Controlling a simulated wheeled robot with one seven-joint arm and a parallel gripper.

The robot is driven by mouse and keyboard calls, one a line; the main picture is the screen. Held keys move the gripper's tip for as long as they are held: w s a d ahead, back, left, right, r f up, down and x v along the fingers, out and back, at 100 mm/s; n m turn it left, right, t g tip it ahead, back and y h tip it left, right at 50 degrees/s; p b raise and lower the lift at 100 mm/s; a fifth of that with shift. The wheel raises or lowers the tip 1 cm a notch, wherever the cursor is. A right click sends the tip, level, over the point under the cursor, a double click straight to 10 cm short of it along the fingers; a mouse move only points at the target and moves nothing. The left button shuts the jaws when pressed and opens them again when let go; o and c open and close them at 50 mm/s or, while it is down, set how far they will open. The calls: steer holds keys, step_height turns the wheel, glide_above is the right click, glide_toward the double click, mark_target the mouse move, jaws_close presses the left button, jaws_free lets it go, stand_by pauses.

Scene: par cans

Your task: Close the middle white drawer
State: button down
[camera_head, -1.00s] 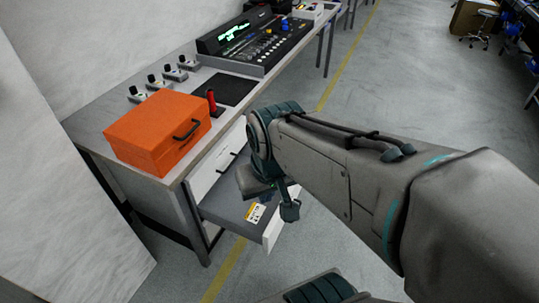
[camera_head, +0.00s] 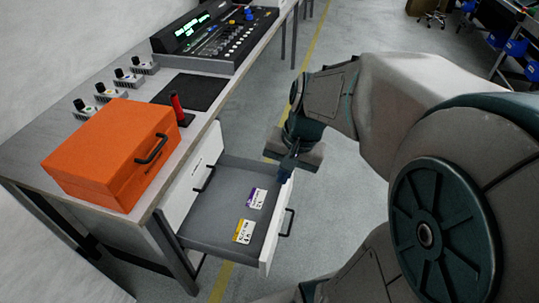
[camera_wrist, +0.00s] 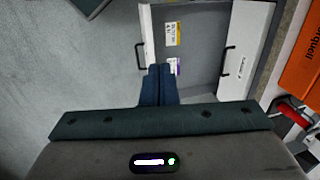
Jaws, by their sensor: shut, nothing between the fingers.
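A white-fronted drawer (camera_head: 275,240) with a grey inside is pulled out from under the workbench. Two small labels lie in it, and its dark handle (camera_head: 287,222) is on the outer face. In the wrist view the drawer front (camera_wrist: 147,32) and its handle stand just ahead of the fingers. My gripper (camera_head: 286,176) is shut and empty, its fingertips close to the far end of the drawer front; I cannot tell whether they touch it. The fingers (camera_wrist: 158,72) overlap the drawer's edge in the wrist view.
Another white drawer front (camera_head: 190,195) with a handle is shut, above the open one. On the workbench (camera_head: 40,150) are an orange box (camera_head: 105,150), a red-handled object (camera_head: 177,105), a black mat (camera_head: 190,90) and a mixing console (camera_head: 215,40). The floor right of the drawer is open.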

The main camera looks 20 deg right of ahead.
steer(key=w+d+f+m+t+y+b, duration=0.15)
steer(key=w+d+f+m+b, duration=0.4)
steer(key=f, duration=0.55)
steer(key=w+d+f+m+t+y+b, duration=0.1)
steer(key=w+d+f+m+y+b, duration=0.1)
steer(key=d+f+m+b, duration=0.75)
steer(key=w+d+f+m+t+y+b, duration=0.1)
steer(key=w+d+f+m+y+b, duration=0.3)
steer(key=f, duration=0.8)
steer(key=w+a+f+h+b, duration=0.2)
steer(key=w+a+f+b, duration=0.3)
steer(key=a+f+b, duration=0.1)
steer(key=shift+w+a+f+n, duration=0.2)
steer(key=shift+a+f+n, duration=0.25)
steer(key=shift+a, duration=0.45)
